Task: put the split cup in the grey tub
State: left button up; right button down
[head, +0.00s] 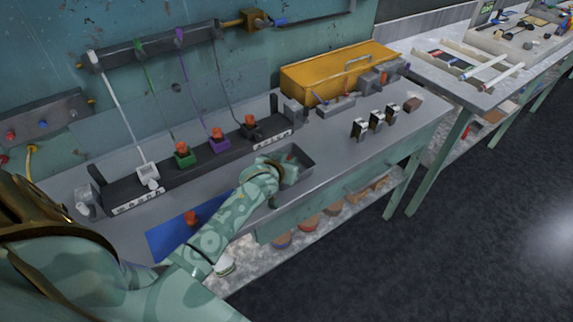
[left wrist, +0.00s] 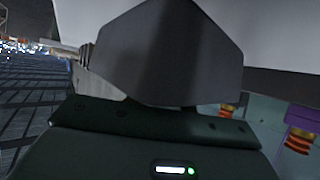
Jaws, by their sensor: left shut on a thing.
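The grey tub (head: 309,160) is an open-topped tray on the bench, just right of the long dark station rack. My left gripper (head: 289,168) is over the tub and is shut on a small orange-red cup (head: 291,157), mostly hidden by the gripper. I cannot make out a split in it or whether it touches the tub floor. In the left wrist view a grey gripper part (left wrist: 180,55) fills the middle and the held cup cannot be made out. Another orange cup (head: 191,217) stands on the blue mat (head: 165,239). My right gripper is not in view.
The dark rack (head: 125,192) holds several small stations, some with orange cups and cords rising to a wall bar (head: 150,45). A yellow box (head: 340,72) stands behind the tub. Several metal clips (head: 377,120) stand to its right, with bare bench between.

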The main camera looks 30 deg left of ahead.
pick_arm(q)
jog(key=shift+d+r, duration=0.1)
jog(key=shift+r, duration=0.05)
jog(key=o, duration=1)
jog(key=shift+c, duration=0.2)
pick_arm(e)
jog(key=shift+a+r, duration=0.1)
